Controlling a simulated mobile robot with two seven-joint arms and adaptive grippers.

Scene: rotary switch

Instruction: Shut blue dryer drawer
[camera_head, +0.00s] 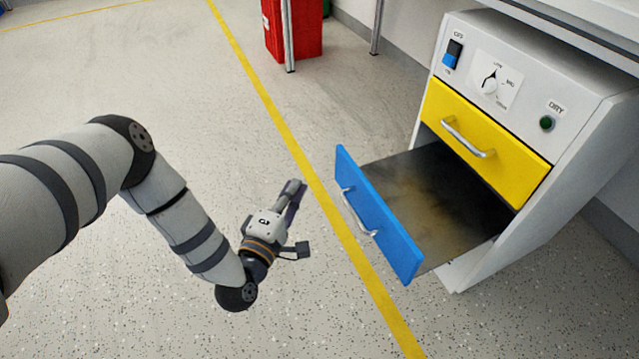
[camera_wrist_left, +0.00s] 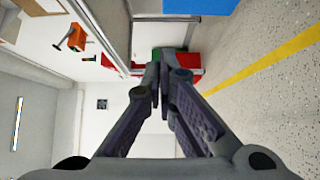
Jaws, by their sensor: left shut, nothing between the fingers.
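The blue dryer drawer (camera_head: 377,215) is pulled out from the lower part of the white dryer cabinet (camera_head: 565,110) in the head view. Its silver handle (camera_head: 357,213) is on the front, facing my left arm. The dark, stained inside of the drawer shows. My left gripper (camera_head: 297,187) is shut and empty, to the left of the drawer front and apart from it. In the left wrist view the fingers (camera_wrist_left: 160,80) meet at the tips, and a blue patch shows at the top edge. My right gripper is not in view.
A closed yellow drawer (camera_head: 485,140) sits above the blue one. A switch (camera_head: 453,53), a dial (camera_head: 490,82) and a green button (camera_head: 547,123) are on the cabinet's upper panel. A red bin (camera_head: 300,30) stands at the back. The floor left of the drawer is clear.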

